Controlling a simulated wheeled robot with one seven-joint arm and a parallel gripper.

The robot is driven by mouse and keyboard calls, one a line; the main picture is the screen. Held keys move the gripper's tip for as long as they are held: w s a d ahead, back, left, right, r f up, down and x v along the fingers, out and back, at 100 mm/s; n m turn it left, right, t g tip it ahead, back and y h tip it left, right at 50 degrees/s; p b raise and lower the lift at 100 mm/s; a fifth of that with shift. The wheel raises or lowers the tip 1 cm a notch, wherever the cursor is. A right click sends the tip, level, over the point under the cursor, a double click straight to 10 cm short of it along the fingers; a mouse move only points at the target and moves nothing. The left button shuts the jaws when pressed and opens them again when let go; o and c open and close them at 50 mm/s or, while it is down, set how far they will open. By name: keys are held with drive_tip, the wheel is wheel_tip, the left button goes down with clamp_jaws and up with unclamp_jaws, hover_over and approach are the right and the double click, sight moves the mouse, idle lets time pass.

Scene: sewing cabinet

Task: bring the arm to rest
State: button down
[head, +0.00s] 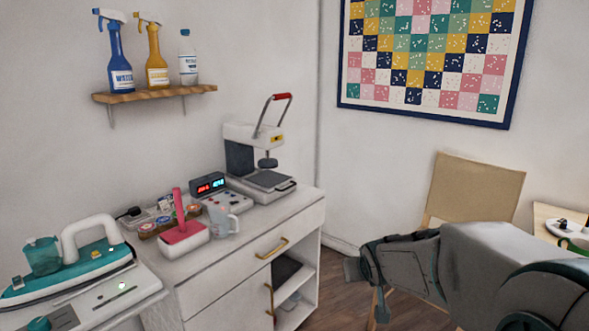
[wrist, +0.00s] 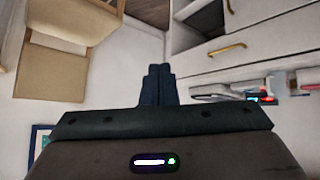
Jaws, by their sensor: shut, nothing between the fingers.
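My gripper (wrist: 158,72) shows in the wrist view with its two dark fingers together and nothing between them. It is in free air, apart from the cabinet and the chair. In the head view my grey arm reaches in from the right, in front of the wooden chair (head: 478,188). My fingertips cannot be made out clearly there. The wrist view is turned about, with the floor at the top.
A white cabinet (head: 240,241) with an open lower compartment stands left of my arm. A teal iron (head: 75,272) is at the lower left. A table edge (head: 546,217) is at right.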

drive_tip(key=s+r+g+p, duration=0.3)
drive_tip(key=s+r+p, duration=0.1)
drive_tip(key=s, duration=0.8)
drive_tip(key=s+r+m+g+p, duration=0.1)
drive_tip(key=s+r+g+p, duration=0.2)
drive_tip(key=s, duration=0.9)
wheel_tip(320, 180, up, 2)
drive_tip(key=a+p, duration=0.1)
drive_tip(key=p, duration=0.1)
drive_tip(key=shift+r+p, duration=0.25)
drive_tip(key=shift+p, duration=0.1)
